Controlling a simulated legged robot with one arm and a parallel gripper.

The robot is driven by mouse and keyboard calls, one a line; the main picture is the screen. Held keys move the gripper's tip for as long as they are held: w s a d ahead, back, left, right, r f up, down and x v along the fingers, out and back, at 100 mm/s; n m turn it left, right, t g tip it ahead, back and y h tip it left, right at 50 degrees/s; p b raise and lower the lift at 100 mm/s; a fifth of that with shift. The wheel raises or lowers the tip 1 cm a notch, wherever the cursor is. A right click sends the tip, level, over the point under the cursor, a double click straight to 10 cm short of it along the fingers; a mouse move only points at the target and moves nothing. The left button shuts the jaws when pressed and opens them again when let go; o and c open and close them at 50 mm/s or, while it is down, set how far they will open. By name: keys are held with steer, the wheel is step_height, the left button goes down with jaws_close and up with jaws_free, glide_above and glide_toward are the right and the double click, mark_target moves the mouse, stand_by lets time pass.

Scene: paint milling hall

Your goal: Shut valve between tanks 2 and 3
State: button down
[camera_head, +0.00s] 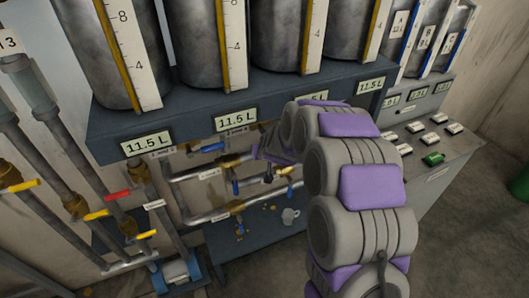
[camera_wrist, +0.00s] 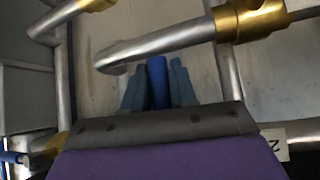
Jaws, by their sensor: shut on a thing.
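In the wrist view my gripper (camera_wrist: 158,82) has its two grey-blue fingers on either side of a blue valve handle (camera_wrist: 157,68), shut on it. The handle stands near a bent silver pipe (camera_wrist: 165,43) with a brass fitting (camera_wrist: 252,20). In the head view my arm reaches to the pipework under the tanks, and it hides part of that pipework. Other blue valve handles (camera_head: 213,147) show there, one pointing down (camera_head: 235,187). The steel tanks (camera_head: 191,40) stand above in a row. I cannot tell which numbered pair the held handle belongs to.
Digital displays (camera_head: 235,120) under the tanks read 11.5 L. Red and yellow valve handles (camera_head: 117,194) sit on pipes at left, above a blue pump (camera_head: 176,272). A button console (camera_head: 440,150) stands at right.

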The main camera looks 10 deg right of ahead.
steer(key=c, duration=1)
jaws_free()
steer(key=shift+a, duration=0.15)
steer(key=p+v, duration=0.1)
steer(key=v, duration=1.6)
steer(key=shift+r+p, duration=0.1)
steer(key=shift+p, duration=0.2)
steer(key=s+d+g+b, duration=0.1)
steer(key=s+d+g, duration=0.1)
steer(key=s, duration=1)
steer(key=s+d+g+b, duration=0.1)
steer(key=s+g, duration=0.4)
steer(key=s, duration=0.8)
steer(key=s+d+f+m+g+h+b, duration=0.1)
steer(key=s+d+g, duration=0.2)
steer(key=s, duration=1)
steer(key=shift+s+f+g, duration=0.1)
steer(key=shift+g, duration=0.3)
